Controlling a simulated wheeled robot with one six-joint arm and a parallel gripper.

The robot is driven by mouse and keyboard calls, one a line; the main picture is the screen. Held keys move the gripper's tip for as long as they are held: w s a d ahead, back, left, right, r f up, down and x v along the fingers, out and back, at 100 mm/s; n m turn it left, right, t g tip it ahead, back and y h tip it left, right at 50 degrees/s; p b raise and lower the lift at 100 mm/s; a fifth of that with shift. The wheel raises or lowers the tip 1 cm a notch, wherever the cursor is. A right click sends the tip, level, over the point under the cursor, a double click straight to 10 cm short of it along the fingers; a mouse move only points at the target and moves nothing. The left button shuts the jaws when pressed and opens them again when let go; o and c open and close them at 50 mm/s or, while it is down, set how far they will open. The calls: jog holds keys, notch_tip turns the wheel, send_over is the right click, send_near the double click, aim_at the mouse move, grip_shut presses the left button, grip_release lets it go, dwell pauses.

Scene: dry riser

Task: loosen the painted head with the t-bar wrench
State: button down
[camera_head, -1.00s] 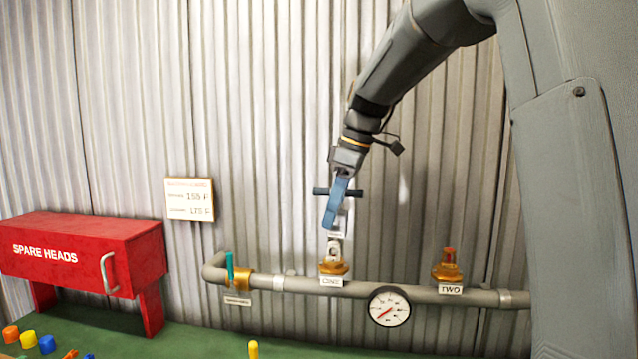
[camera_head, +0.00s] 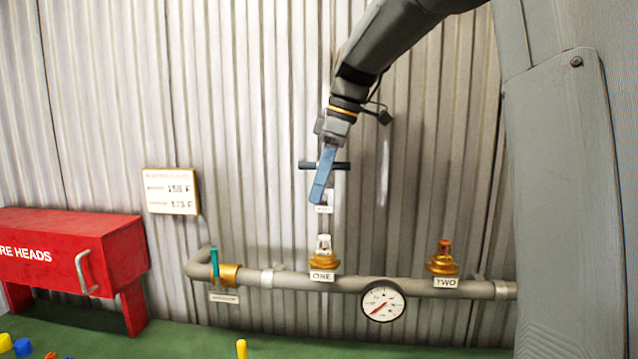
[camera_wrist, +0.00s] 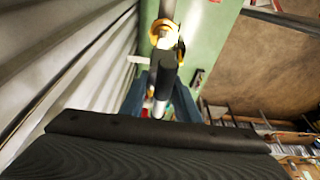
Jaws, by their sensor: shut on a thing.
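My gripper (camera_head: 322,188), with blue fingers, is shut on the dark crossbar of the t-bar wrench (camera_head: 342,166). The bar lies level and a small white tag hangs below the fingers. Fitting ONE (camera_head: 323,262) is brass with a whitish head (camera_head: 323,244) on top, directly below the wrench. A gap shows between the tag and this head. Fitting TWO (camera_head: 444,264), to the right, is brass with a red-orange top. In the wrist view, the dark wrench (camera_wrist: 166,75) shows between the blue fingers, with brass beyond it. The wrench's lower end is hard to make out.
A grey pipe (camera_head: 420,287) carries both fittings, a round gauge (camera_head: 384,304) and a teal-handled valve (camera_head: 216,264). A red SPARE HEADS box (camera_head: 60,250) stands at left. A small sign (camera_head: 171,191) hangs on the corrugated wall. Small coloured pieces lie on the green surface.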

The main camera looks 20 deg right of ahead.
jog(key=b, duration=0.3)
send_over(321, 237)
jog(key=shift+d+x, duration=0.2)
jog(key=shift+x, duration=0.55)
jog(key=shift+d+x, duration=0.15)
jog(key=shift+x, duration=0.65)
jog(key=shift+d+x, duration=0.2)
jog(key=shift+x, duration=0.55)
jog(key=shift+w+f+b, duration=0.1)
jog(key=shift+f+b, duration=0.7)
jog(key=shift+f, duration=2)
jog(key=n+g+p, duration=0.1)
jog(key=n+p, duration=0.1)
jog(key=n, duration=0.2)
jog(key=shift+r+n, duration=0.1)
jog(key=shift+n, duration=0.2)
jog(key=shift+s+n+g, duration=0.25)
jog(key=shift+n+g, duration=0.15)
jog(key=shift+n, duration=0.1)
jog(key=shift+p, duration=0.3)
jog(key=n+g+p, duration=0.1)
jog(key=n, duration=0.2)
jog(key=shift+s+n, duration=0.15)
jog(key=shift+n, duration=0.15)
jog(key=shift+m+p, duration=0.3)
jog(key=shift+m, duration=0.2)
